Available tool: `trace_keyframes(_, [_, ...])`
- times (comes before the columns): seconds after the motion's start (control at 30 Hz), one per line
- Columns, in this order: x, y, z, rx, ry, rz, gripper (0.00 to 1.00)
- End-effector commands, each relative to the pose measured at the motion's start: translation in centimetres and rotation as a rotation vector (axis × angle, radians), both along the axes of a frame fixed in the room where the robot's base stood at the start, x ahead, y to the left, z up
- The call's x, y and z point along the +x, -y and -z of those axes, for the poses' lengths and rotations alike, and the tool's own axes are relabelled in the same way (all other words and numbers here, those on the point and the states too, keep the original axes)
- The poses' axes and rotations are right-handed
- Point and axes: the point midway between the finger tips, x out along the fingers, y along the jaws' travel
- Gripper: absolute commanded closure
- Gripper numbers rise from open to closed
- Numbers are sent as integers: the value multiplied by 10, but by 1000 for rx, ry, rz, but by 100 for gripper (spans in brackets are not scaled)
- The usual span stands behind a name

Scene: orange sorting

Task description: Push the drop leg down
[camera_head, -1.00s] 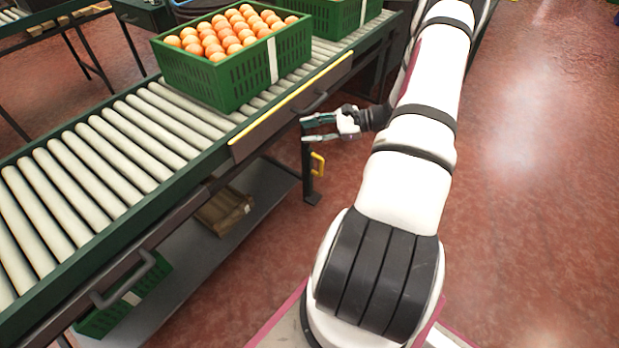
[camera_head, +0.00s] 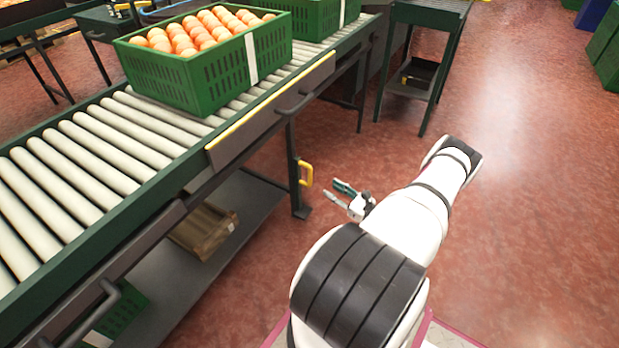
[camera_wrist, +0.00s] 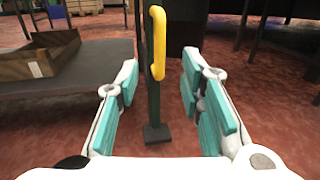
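The drop leg (camera_head: 294,165) is a dark upright post with a foot plate under the conveyor's edge, and a yellow handle (camera_head: 307,173) sticks out from its side. In the wrist view the leg (camera_wrist: 153,100) stands behind the yellow handle (camera_wrist: 158,42), both near the middle of the picture, with the foot plate at or close to the floor; I cannot tell if it touches. My gripper (camera_head: 338,193) is open and empty, a little right of the handle in the head view. In the wrist view its teal finger pads (camera_wrist: 165,108) stand apart on both sides of the leg, short of it.
The roller conveyor (camera_head: 85,195) carries a green crate (camera_head: 185,80) of oranges. A dark stand (camera_head: 425,55) is at the back.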

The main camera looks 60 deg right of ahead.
Motion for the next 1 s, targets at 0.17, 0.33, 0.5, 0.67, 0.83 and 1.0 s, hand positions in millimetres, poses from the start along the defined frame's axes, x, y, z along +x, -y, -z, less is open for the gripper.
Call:
trace_keyframes(0.17, [37, 3, 2, -1, 1, -4, 65])
trace_keyframes(0.33, [69, 7, 2, -2, 0, -5, 65])
trace_keyframes(0.5, [95, 11, 1, -3, 0, -4, 65])
trace_keyframes(0.67, [109, 12, 0, -1, 1, -4, 65])
trace_keyframes(0.83, [114, 13, 0, -1, -1, -2, 65])
trace_keyframes(1.0, [114, 13, 0, 0, 0, -2, 65])
